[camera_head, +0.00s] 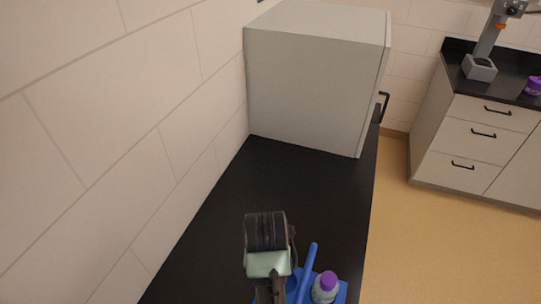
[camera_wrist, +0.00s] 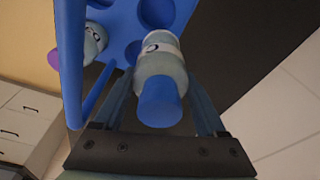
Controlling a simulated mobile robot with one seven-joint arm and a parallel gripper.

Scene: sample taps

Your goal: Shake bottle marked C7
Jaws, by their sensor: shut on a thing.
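In the wrist view a bottle with a blue cap (camera_wrist: 160,103) and a white label stands between the fingers of my gripper (camera_wrist: 161,78), which is shut on it. Part of a dark mark shows on the label, but I cannot read it. Behind the bottle is a blue rack (camera_wrist: 122,22) with round holes. I cannot tell whether the bottle's base is in a hole or clear of the rack. A second bottle, with a purple cap (camera_head: 327,281), is in the rack to the right in the head view. Its label is not readable.
A blue handle (camera_head: 306,273) rises from the rack close to my gripper. The black counter (camera_head: 290,185) is bare up to a large grey box-shaped cabinet (camera_head: 310,80). A tiled wall runs along the left. Another counter with drawers (camera_head: 470,145) stands across the floor.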

